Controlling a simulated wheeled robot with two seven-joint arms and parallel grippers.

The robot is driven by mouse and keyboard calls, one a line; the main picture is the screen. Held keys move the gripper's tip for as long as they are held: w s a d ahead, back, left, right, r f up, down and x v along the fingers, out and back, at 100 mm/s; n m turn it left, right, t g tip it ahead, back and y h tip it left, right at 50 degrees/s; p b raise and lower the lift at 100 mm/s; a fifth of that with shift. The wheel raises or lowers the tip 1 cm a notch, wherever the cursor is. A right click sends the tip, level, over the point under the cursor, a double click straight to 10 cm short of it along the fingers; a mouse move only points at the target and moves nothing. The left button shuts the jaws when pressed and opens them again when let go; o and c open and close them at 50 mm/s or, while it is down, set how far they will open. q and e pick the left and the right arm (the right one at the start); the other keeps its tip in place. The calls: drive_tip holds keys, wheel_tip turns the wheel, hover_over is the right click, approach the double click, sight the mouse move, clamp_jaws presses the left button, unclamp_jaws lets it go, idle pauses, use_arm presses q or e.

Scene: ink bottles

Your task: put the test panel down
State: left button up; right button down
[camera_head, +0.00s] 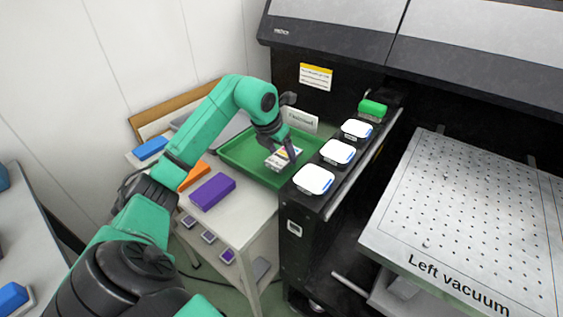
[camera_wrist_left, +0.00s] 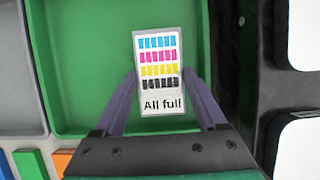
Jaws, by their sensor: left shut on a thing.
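The test panel (camera_wrist_left: 160,70) is a small white card with rows of cyan, magenta, yellow and black bars and the words "All full". My left gripper (camera_wrist_left: 160,95) is shut on it, with one dark finger on each side. In the head view, the panel (camera_head: 283,158) is at the left gripper (camera_head: 285,150), over the green tray (camera_head: 240,153). The green tray floor (camera_wrist_left: 90,60) lies behind the panel in the left wrist view. I cannot tell whether the panel touches the tray. My right gripper is not in view.
White-topped bottles (camera_head: 314,179) stand in a row on the black printer ledge, right of the tray. A purple block (camera_head: 212,191) and an orange block (camera_head: 194,177) sit on the white cart. A small sign (camera_head: 300,119) stands at the tray's back. The perforated vacuum table (camera_head: 470,215) is at right.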

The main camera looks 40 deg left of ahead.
sight(280, 158)
use_arm(q)
wheel_tip(280, 158, down, 3)
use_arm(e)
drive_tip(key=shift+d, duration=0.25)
use_arm(q)
drive_tip(key=shift+f, duration=0.1)
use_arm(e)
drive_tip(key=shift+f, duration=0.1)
use_arm(q)
drive_tip(key=o, duration=1.4)
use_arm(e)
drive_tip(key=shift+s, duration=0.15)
use_arm(q)
drive_tip(key=v, duration=1.2)
drive_tip(key=shift+d, duration=0.1)
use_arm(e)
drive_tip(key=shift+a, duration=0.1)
